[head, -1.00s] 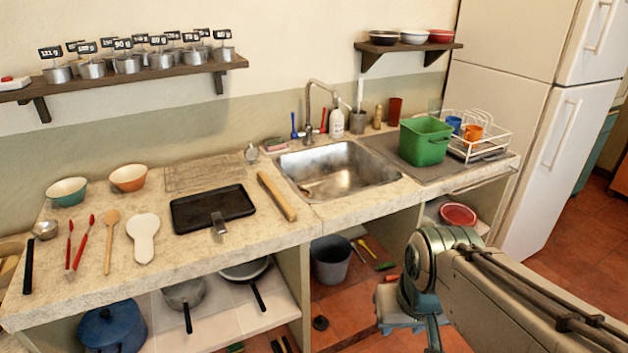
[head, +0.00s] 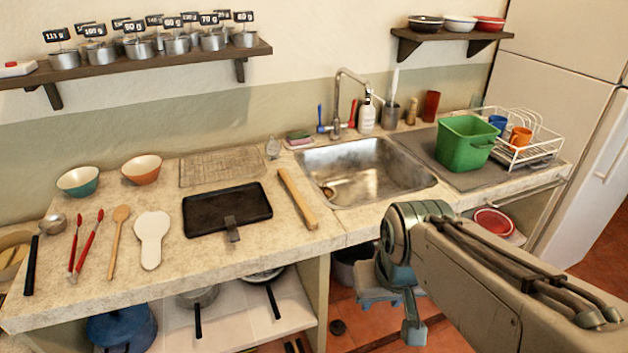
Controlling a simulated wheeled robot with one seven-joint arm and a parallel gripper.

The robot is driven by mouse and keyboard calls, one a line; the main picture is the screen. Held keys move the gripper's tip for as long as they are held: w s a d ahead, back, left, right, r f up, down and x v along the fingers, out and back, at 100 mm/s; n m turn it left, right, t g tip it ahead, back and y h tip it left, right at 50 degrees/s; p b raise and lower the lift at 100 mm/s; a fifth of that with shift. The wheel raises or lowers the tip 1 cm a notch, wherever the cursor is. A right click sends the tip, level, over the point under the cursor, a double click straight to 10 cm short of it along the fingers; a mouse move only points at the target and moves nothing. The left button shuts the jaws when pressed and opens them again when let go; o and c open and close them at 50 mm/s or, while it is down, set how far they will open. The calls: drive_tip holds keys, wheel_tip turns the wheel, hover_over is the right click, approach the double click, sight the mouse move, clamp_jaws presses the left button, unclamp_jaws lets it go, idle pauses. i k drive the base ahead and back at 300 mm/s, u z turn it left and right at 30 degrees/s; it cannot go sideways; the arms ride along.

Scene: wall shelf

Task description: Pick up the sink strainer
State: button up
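I cannot single out the sink strainer for certain. A small grey, roundish upright piece (head: 273,148) stands on the counter left of the sink and may be it. A brownish round drain spot (head: 327,191) shows in the left part of the metal sink (head: 372,178); whether a strainer sits there is too small to tell. My gripper (head: 398,312) hangs below my wrist in front of the counter, below the sink and apart from both candidates.
A faucet (head: 340,105) and soap bottle (head: 367,118) stand behind the sink. A green tub (head: 465,146) and dish rack (head: 540,150) are at right. A wooden bar (head: 297,198) and black tray (head: 228,209) lie left of the sink. A wall shelf (head: 150,72) with small weighted pots hangs above.

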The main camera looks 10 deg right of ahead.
sight(328, 194)
drive_tip(key=k, duration=0.55)
drive_tip(key=z, duration=0.75)
drive_tip(key=i, duration=1.45)
drive_tip(key=u, duration=0.75)
drive_tip(key=i, duration=0.5)
drive_tip(key=u, duration=0.5)
